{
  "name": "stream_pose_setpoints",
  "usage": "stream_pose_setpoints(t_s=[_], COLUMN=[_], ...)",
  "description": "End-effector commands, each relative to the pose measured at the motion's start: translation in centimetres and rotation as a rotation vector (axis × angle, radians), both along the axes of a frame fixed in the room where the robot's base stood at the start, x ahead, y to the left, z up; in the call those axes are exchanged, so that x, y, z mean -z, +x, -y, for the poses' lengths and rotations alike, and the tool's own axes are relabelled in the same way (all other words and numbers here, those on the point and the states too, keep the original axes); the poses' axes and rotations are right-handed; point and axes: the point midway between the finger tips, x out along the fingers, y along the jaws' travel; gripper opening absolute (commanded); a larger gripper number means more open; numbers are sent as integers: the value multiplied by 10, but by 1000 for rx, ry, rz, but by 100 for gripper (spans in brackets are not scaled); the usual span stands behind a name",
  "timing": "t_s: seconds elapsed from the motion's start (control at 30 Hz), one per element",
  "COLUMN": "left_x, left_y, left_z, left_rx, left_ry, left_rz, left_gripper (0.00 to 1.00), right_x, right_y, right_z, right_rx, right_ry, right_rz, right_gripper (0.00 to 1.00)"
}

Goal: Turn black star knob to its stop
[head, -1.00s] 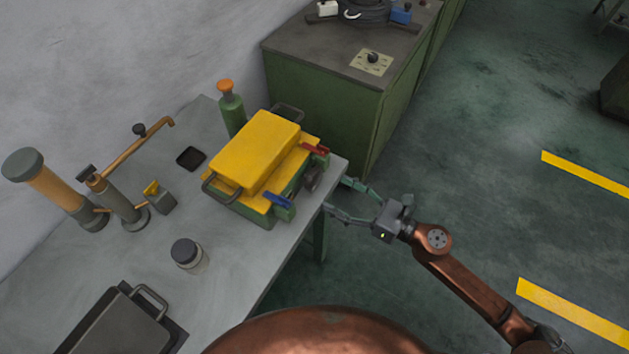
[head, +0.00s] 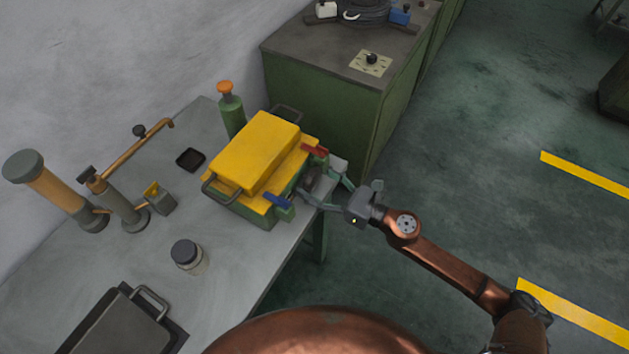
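A dark knob (head: 309,179), which looks like the black star knob, sits on the right-hand end of a green box with a yellow lid (head: 254,152), between a red lever (head: 314,151) and a blue lever (head: 277,200). My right gripper (head: 316,180) reaches in from the right, its fingers spread on either side of the knob. Its fingers partly hide the knob, and I cannot tell whether they touch it. The knob's lobes are too small to make out. My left gripper is not in view.
The box stands near the right edge of a grey table (head: 235,272). A green bottle (head: 231,112) is behind it and a lidded jar (head: 188,255) in front. A green cabinet (head: 322,105) beyond carries another black knob (head: 371,58) on a pale plate.

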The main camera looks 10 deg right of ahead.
Motion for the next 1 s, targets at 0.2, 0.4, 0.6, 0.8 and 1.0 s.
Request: stream_pose_setpoints(t_s=[0.2, 0.4, 0.6, 0.8, 1.0], left_x=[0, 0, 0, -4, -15], left_y=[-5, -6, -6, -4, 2], left_z=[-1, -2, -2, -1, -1], left_rx=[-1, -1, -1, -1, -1], left_ry=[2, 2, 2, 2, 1], left_rz=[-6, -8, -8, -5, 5], left_gripper=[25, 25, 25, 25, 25], right_x=[0, 0, 0, -1, -3], right_y=[0, 0, 0, 0, -1], right_z=[0, 0, 0, 0, 0], right_rx=[0, 0, 0, 1, 2], right_ry=[0, 0, 1, 19, 79], right_rz=[0, 0, -1, -26, -108], right_gripper=[50, 36, 26, 26, 26])
